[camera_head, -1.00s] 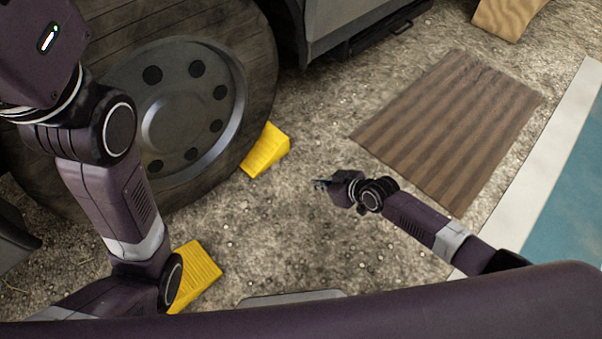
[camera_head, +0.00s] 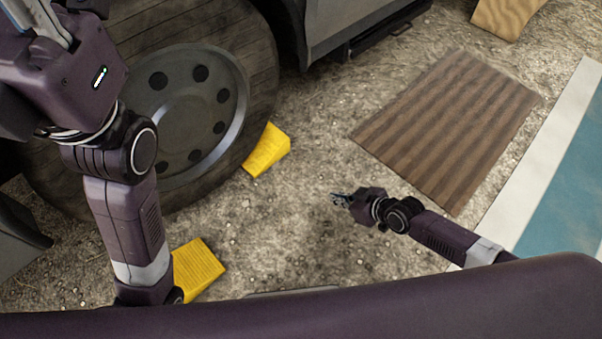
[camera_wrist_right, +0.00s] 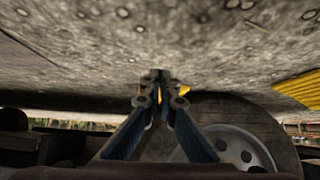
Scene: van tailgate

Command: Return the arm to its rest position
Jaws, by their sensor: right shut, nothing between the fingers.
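My right arm comes in from the lower right in the head view. Its gripper (camera_head: 338,199) points left above the gravel, apart from the yellow chocks. In the right wrist view the fingers (camera_wrist_right: 158,80) come together at the tips, shut with nothing between them. My left arm rises along the left side in front of the wheel. Its gripper (camera_head: 45,18) is at the top left corner, partly cut off by the picture edge, so its opening is not clear.
A large wheel (camera_head: 193,115) stands at the left. One yellow chock (camera_head: 267,150) lies by its right side, another (camera_head: 197,270) near my left arm. A brown ribbed mat (camera_head: 450,130) lies at the right, beside a white-and-blue surface (camera_head: 565,200). Gravel between is clear.

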